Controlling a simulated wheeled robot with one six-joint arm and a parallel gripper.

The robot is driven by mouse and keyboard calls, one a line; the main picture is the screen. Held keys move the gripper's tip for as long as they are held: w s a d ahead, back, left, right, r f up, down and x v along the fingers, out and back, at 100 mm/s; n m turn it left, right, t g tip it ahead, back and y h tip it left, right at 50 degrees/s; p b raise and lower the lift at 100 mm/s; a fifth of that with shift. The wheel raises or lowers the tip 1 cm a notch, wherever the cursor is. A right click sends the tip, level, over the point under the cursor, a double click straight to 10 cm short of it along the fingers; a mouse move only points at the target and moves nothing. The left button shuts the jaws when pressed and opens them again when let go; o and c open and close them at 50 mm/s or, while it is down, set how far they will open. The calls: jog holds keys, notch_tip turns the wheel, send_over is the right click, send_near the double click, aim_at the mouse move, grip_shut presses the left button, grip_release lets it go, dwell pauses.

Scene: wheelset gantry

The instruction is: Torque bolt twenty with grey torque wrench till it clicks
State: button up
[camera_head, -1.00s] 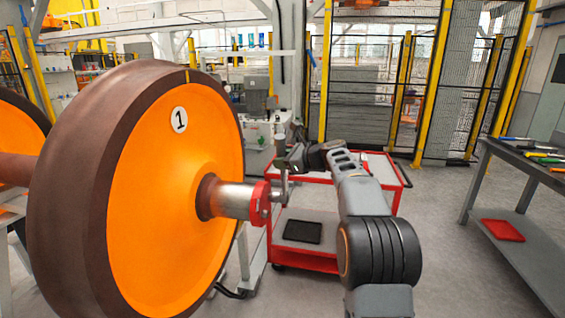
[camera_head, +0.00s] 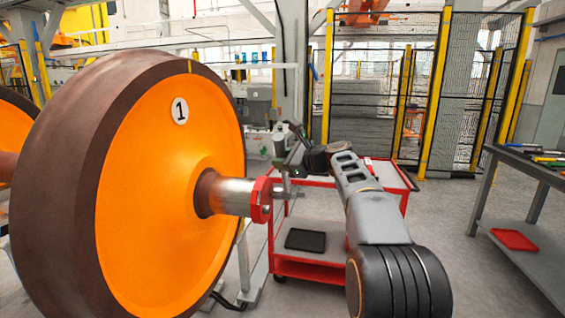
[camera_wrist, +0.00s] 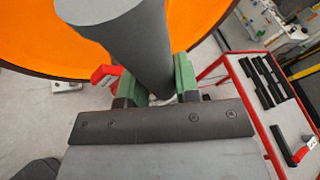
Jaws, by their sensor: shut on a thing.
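The grey torque wrench (camera_wrist: 138,48) shows in the wrist view as a thick grey cylinder. My gripper (camera_wrist: 157,86) is shut on it, with a green finger pad on each side. In the head view, my gripper (camera_head: 284,161) is just beyond and above the red axle-end cap (camera_head: 261,200) of the orange wheel (camera_head: 165,200) marked 1. The wrench's lower part seems to lie close to the cap's face; I cannot tell whether it touches a bolt. Bolt twenty cannot be singled out; the bolt heads are too small or hidden.
A red trolley (camera_head: 308,267) stands behind my arm, with a black tray (camera_head: 305,240) on its lower shelf. Black tool pieces (camera_wrist: 268,82) lie on its top. A grey workbench (camera_head: 530,165) with tools stands at right. Floor between bench and trolley is clear.

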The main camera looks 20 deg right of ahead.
jog(key=s+b, duration=0.1)
jog(key=b, duration=0.1)
jog(key=a+f+n+b, duration=0.1)
jog(key=b, duration=0.2)
jog(key=s+f+n+t+b, duration=0.1)
jog(key=b, duration=0.1)
jog(key=shift+s+a, duration=0.3)
jog(key=shift+s, duration=0.05)
jog(key=shift+w+a, duration=0.1)
jog(key=shift+a, duration=0.05)
dwell(0.5)
